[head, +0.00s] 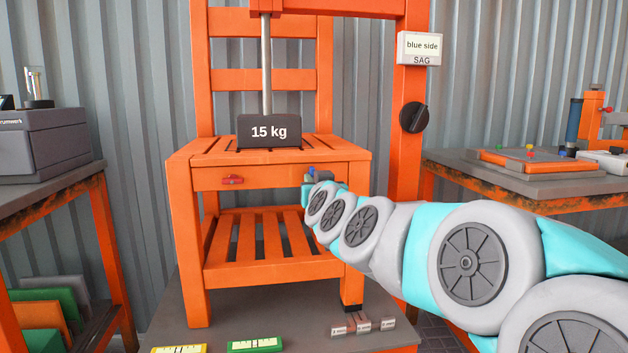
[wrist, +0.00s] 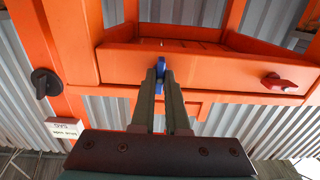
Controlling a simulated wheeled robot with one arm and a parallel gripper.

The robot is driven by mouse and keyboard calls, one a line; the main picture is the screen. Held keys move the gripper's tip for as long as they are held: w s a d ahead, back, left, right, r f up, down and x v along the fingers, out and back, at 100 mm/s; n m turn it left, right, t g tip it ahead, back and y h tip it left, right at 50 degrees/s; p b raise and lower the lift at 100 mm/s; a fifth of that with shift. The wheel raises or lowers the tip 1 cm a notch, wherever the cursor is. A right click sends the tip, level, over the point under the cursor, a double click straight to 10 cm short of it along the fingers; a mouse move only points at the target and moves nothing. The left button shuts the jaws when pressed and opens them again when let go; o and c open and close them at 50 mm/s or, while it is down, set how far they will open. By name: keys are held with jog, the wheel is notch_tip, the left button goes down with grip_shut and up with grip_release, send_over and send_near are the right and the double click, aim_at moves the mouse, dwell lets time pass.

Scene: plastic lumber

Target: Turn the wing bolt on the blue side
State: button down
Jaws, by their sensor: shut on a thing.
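The blue wing bolt (wrist: 160,69) sits on the front rail of an orange slatted stand (head: 268,178), near its right end in the head view, where only a bit of blue (head: 312,171) shows above my fingers. My gripper (wrist: 161,76) is shut on the blue wing bolt, one finger on each side of it. In the head view my gripper (head: 315,179) is largely hidden by my arm. A red wing bolt (head: 232,180) sits at the left of the same rail; it also shows at the right in the wrist view (wrist: 280,83). A sign (head: 421,47) reading "blue side" and "SAG" hangs on the right post.
A 15 kg weight (head: 269,132) stands on the upper slats below a metal rod. A black knob (head: 415,117) is on the right post. Two levels, one yellow (head: 180,349) and one green (head: 255,345), and small blocks (head: 362,325) lie in front. Workbenches flank the stand.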

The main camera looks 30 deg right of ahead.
jog(key=m+p, duration=0.2)
jog(key=m, duration=1.1)
jog(key=shift+m, duration=2.2)
jog(key=c, duration=0.9)
grip_release()
